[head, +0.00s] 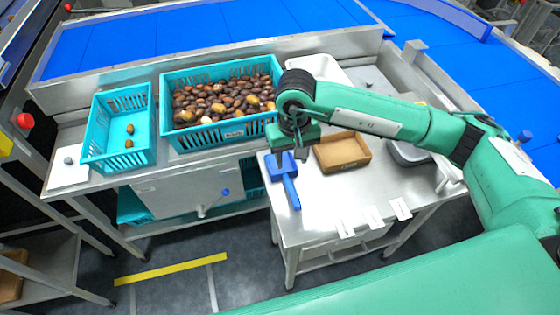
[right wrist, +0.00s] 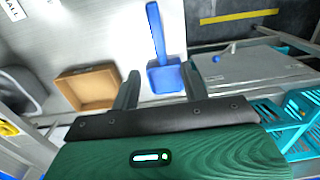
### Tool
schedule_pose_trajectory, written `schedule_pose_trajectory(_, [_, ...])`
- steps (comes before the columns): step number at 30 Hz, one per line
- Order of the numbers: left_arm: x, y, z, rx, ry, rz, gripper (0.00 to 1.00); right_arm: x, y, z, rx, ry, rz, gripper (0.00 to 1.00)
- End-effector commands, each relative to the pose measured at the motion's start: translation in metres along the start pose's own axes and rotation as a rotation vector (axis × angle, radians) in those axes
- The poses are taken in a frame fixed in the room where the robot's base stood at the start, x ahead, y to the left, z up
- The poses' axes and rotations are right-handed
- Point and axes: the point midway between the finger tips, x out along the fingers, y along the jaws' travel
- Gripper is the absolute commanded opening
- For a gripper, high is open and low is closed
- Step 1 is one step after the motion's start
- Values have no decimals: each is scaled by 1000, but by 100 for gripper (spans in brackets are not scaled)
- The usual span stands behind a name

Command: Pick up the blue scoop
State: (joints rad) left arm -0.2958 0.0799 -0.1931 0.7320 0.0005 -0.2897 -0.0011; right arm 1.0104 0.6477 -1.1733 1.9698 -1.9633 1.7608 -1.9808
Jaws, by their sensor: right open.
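The blue scoop (head: 290,190) lies on the left part of the steel table, its handle pointing toward the table's front edge. My right gripper (head: 290,154) is above the scoop's pan end, pointing down, and hides part of it in the head view. In the right wrist view the scoop (right wrist: 156,35) shows beyond the open fingers, with its pan (right wrist: 166,78) in line with the gap between them. The fingers are open and empty. I cannot tell how high they are above the scoop. My left gripper is not in view.
A brown box (head: 342,152) stands right of the scoop, with a grey container (head: 408,154) beyond it. White labels (head: 374,216) lie along the table's front edge. A teal crate full of dates (head: 222,134) and a smaller teal crate (head: 118,128) stand to the left.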

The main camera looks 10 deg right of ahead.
Motion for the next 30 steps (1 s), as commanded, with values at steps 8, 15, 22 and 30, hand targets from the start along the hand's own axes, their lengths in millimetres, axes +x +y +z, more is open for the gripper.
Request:
schedule_pose_trajectory(8, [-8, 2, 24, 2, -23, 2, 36, 37, 2, 0, 0, -5, 9, 45])
schedule_pose_trajectory(15, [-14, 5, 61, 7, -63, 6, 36, 78, 2, 0, -1, -3, 7, 45])
schedule_pose_trajectory(22, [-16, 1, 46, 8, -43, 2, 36, 92, 2, 0, 0, -3, 7, 45])
schedule_pose_trajectory(30, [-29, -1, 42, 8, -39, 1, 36, 127, 2, -1, 1, -3, 7, 45])
